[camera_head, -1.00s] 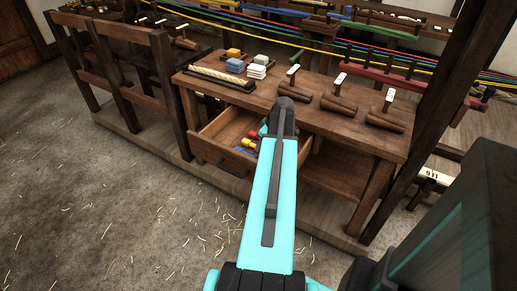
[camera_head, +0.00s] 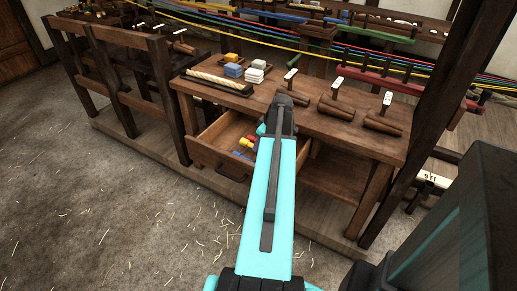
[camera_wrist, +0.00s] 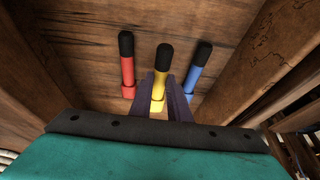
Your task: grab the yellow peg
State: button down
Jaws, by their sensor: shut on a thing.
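The yellow peg (camera_wrist: 158,88) has a black end and lies in the open drawer (camera_head: 203,147), in the middle between a red peg (camera_wrist: 128,70) and a blue peg (camera_wrist: 197,72). In the wrist view, my gripper (camera_wrist: 161,82) has its two dark fingers one on each side of the yellow peg, shut on it. The red and blue pegs lie apart from the fingers. In the head view the pegs show small in the drawer, and my arm hides the fingertips.
The drawer's wooden walls rise close on both sides of my gripper. The workbench top (camera_head: 310,118) above carries wooden mallet-like tools (camera_head: 335,105), a rope tray (camera_head: 218,84) and small stacked blocks (camera_head: 233,66). The floor in front is clear apart from straw.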

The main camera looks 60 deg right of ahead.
jog(key=shift+r, duration=3.6)
